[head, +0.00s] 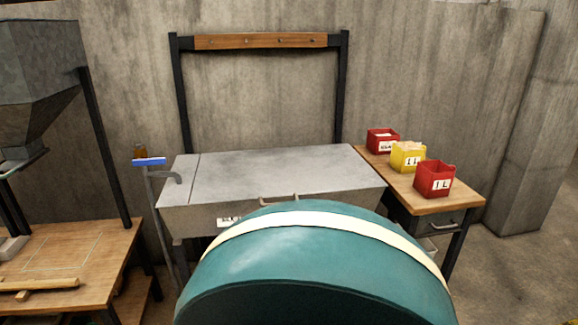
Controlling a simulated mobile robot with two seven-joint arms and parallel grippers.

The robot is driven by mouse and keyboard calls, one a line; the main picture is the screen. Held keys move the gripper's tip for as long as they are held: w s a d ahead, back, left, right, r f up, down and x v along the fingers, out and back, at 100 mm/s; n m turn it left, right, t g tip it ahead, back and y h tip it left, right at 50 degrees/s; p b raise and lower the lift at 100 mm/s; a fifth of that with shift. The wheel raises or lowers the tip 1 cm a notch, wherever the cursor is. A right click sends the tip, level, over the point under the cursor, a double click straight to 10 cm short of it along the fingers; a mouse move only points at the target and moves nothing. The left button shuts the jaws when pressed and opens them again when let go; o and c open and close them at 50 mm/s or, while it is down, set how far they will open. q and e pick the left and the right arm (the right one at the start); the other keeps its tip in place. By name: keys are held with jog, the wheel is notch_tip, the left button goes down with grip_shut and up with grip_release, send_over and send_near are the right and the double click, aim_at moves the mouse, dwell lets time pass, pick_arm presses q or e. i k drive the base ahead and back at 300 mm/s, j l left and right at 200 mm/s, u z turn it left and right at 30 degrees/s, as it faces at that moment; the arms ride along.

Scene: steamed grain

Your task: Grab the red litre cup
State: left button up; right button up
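A red square cup labelled "1 L" (435,179) stands upright on the small wooden-topped table (461,202) at the right, near its front. A yellow cup (408,157) with a similar label stands just behind it, to its left. A smaller red cup (382,141) stands at the back, its label too small to read surely. The yellow cup and the back red cup seem to hold something pale. Neither of my grippers is in view.
A grey metal bench (280,172) with a closed lid stands left of the cups. A large teal curved shape with a cream band (315,265) fills the lower middle and hides the floor there. A wooden table (75,245) under a metal hopper (45,60) is at left.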

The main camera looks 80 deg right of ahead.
aim_at(434, 179)
jog(key=z, duration=3.55)
